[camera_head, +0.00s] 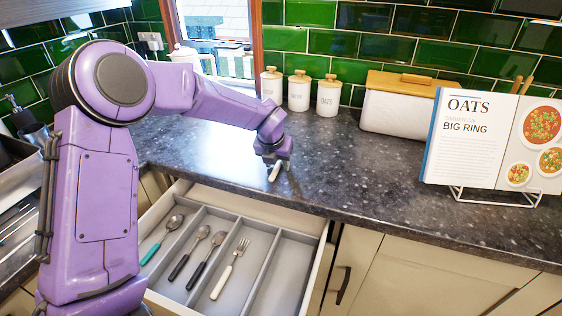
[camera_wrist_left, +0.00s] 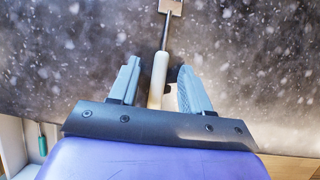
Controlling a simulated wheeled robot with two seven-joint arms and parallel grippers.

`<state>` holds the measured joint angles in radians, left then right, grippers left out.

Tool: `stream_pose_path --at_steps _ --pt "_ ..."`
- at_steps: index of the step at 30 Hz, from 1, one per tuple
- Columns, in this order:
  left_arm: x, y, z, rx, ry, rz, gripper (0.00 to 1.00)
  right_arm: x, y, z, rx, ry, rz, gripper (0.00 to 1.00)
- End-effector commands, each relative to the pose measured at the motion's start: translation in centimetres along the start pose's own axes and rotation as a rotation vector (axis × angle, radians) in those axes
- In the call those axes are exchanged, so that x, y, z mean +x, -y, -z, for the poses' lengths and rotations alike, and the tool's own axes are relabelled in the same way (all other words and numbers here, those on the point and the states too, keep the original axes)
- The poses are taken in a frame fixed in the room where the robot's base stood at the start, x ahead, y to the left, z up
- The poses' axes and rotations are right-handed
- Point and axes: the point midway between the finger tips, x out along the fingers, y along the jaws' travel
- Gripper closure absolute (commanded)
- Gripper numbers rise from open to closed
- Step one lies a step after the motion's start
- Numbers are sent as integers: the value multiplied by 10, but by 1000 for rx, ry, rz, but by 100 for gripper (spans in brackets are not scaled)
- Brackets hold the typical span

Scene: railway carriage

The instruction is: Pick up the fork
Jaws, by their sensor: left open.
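A fork (camera_head: 230,269) with a cream handle and metal tines lies in a compartment of the open drawer's grey cutlery tray (camera_head: 290,262). My left gripper (camera_head: 274,170) is over the dark worktop, just behind the drawer. In the left wrist view its two fingers (camera_wrist_left: 155,90) are apart. A cream-handled utensil (camera_wrist_left: 160,72) with a thin dark shaft shows between them, with gaps on both sides. Its flat brownish head is cut off at the top edge, so I cannot tell its kind. My right gripper is not in view.
A teal-handled spoon (camera_head: 162,238) and two dark-handled spoons (camera_head: 184,260) lie in the tray. White canisters (camera_head: 299,92), a bread bin (camera_head: 402,108) and a cookbook on a stand (camera_head: 480,140) are on the worktop (camera_head: 350,165). The worktop's middle is clear.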

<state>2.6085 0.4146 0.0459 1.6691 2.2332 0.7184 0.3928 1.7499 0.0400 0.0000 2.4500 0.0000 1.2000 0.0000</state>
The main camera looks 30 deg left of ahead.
Motion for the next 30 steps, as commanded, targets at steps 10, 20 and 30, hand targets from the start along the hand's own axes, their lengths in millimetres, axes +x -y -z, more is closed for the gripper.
stream_pose_path --at_steps 10,20,30 --pt "0 0 0 0 0 1 100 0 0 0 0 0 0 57" --pt "-10 1 -5 -1 2 2 100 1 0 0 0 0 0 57" --pt "-117 0 -50 -3 9 4 100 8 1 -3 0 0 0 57"
